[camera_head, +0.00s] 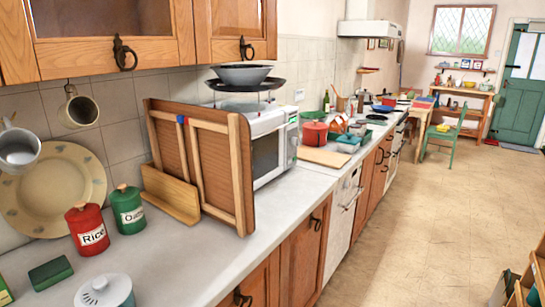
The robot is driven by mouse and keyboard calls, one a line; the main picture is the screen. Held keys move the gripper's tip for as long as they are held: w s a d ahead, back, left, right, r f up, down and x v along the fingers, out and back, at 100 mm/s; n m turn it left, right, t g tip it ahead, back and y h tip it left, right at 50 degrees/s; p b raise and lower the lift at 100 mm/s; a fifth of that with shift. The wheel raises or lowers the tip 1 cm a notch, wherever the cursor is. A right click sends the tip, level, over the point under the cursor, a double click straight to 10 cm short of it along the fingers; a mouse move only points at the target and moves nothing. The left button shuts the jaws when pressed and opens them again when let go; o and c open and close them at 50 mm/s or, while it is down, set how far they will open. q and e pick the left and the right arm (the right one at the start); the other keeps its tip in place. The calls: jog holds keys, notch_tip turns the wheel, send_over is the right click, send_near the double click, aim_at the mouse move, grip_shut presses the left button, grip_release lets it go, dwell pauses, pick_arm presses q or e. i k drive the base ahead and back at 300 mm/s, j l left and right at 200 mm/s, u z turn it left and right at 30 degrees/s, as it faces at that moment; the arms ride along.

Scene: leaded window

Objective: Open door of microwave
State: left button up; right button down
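The white microwave (267,158) stands on the counter, partly hidden behind a wooden rack. Its dark door window (265,157) faces right, toward the room, and the door looks closed. A light control panel (292,140) is at the door's right side. A dark pan and a grey bowl (241,74) sit on a stand above the microwave. Neither of my grippers shows in this view.
The wooden rack (245,175) stands directly left of the microwave and covers part of its front. Red (87,228) and green (128,209) canisters stand on the counter (185,268). A cutting board (323,157) and red pot (314,134) lie beyond.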

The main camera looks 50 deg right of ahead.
aim_at(267, 150)
jog(key=z, duration=1.65)
jog(key=i+l+u, duration=0.25)
jog(key=i+l, duration=0.2)
jog(key=l, duration=0.2)
jog(key=i+l+u, duration=0.1)
jog(key=l, duration=0.2)
jog(key=i+l+u, duration=0.1)
jog(key=i+l, duration=0.15)
jog(key=l, duration=0.15)
jog(key=i+l+u, duration=0.1)
jog(key=l, duration=0.25)
jog(key=i+l+u, duration=0.15)
jog(key=l, duration=0.25)
jog(key=i+l+u, duration=0.1)
jog(key=l, duration=0.3)
jog(key=i, duration=0.1)
